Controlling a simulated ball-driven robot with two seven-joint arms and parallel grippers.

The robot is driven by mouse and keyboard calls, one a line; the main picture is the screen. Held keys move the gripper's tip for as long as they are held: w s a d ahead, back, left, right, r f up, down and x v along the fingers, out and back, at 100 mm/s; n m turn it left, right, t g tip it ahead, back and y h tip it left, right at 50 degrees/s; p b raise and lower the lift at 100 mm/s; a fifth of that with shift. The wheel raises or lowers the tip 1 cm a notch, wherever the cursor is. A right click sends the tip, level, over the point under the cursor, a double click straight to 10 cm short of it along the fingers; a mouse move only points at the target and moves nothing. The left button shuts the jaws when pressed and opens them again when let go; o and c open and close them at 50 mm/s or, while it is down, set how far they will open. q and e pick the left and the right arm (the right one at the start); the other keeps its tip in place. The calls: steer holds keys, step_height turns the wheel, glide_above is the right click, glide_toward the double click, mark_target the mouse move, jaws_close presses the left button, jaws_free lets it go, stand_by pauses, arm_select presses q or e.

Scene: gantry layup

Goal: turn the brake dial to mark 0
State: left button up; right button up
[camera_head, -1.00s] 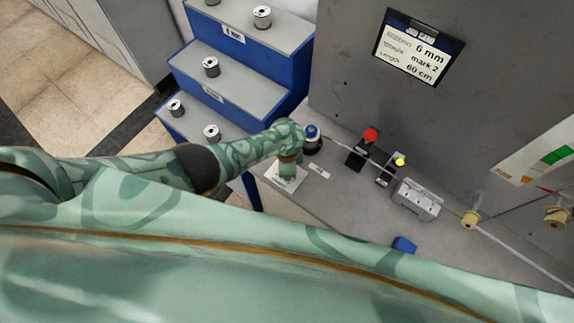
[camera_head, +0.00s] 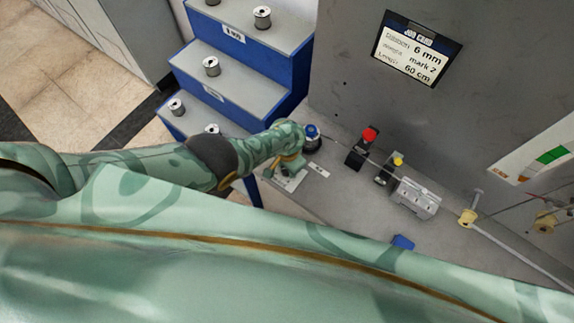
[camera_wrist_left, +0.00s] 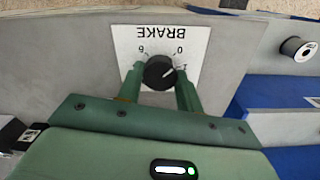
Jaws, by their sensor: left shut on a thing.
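The brake dial (camera_wrist_left: 159,72) is a black round knob on a white plate (camera_wrist_left: 190,38) marked BRAKE, which appears upside down in the left wrist view. Its pale pointer line points right, toward the side of the 0 mark and slightly below the printed 0; the other printed number is at the left. My left gripper (camera_wrist_left: 160,82) is shut on the knob, with one green finger on each side. In the head view my left gripper (camera_head: 291,166) is over the plate (camera_head: 284,180) and hides the knob. My right gripper is not in view.
A blue-topped spool (camera_head: 312,137) stands close behind the gripper. A red-knobbed device (camera_head: 366,142), a yellow-topped device (camera_head: 391,167) and a grey block (camera_head: 415,198) stand to the right. Blue steps (camera_head: 270,70) with several spools rise at the back left. A job card (camera_head: 416,50) hangs on the grey cabinet.

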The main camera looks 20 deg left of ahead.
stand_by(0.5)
arm_select(q)
steer(key=o, duration=1)
step_height(320, 180, up, 16)
steer(key=p, duration=1)
steer(key=shift+r, duration=0.15)
